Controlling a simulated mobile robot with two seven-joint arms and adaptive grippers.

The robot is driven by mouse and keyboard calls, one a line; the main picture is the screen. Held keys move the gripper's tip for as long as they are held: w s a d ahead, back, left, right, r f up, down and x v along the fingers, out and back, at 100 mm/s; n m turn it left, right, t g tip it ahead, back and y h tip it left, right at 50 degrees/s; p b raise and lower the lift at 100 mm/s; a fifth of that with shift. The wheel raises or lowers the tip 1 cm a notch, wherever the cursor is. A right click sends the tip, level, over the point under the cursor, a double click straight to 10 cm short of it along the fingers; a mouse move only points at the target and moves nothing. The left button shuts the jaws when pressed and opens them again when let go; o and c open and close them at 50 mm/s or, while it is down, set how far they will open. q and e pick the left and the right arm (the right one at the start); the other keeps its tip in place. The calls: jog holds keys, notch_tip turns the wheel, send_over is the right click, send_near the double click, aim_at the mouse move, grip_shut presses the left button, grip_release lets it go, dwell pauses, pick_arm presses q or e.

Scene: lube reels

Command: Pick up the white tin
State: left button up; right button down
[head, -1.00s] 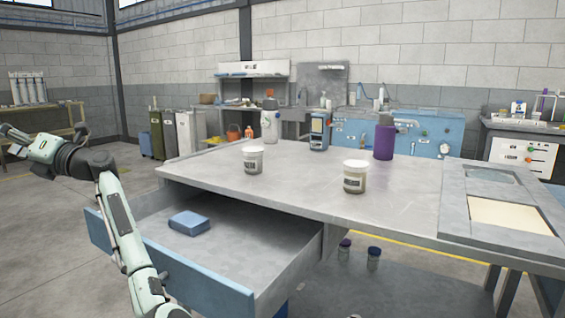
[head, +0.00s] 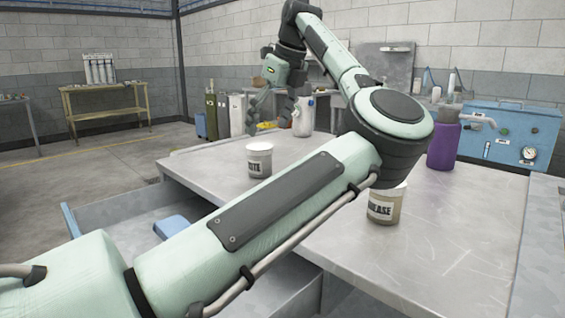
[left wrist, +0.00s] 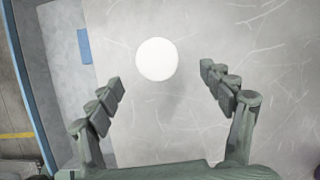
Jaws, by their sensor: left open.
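A white tin (head: 259,160) with a dark-lettered label, partly legible as "ITE", stands upright on the grey metal table. In the left wrist view its round white top (left wrist: 157,59) shows from above. My left gripper (head: 270,122) is open and empty, pointing down above the table, near and beyond the tin in the head view. In the left wrist view my left gripper (left wrist: 162,84) has its fingers spread wide, with the tin's top between and just ahead of the tips. They do not touch it. My right gripper is not in view.
A second tin (head: 383,208) labelled "GREASE" stands to the right, partly behind my left arm. A purple bottle (head: 443,145) stands at the back right. An open drawer (head: 105,212) with a blue block (head: 172,227) lies at the left. Bare tabletop (head: 450,235) extends front right.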

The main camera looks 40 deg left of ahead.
aim_at(260, 146)
pick_arm(q)
jog(key=shift+s+a+f, duration=0.15)
jog(key=shift+a+f, duration=0.1)
jog(key=shift+f, duration=0.25)
jog(key=shift+s+a+f, duration=0.1)
jog(key=shift+a+f, duration=0.15)
jog(key=shift+f, duration=0.2)
jog(key=x, duration=0.5)
jog(key=c, duration=1.4)
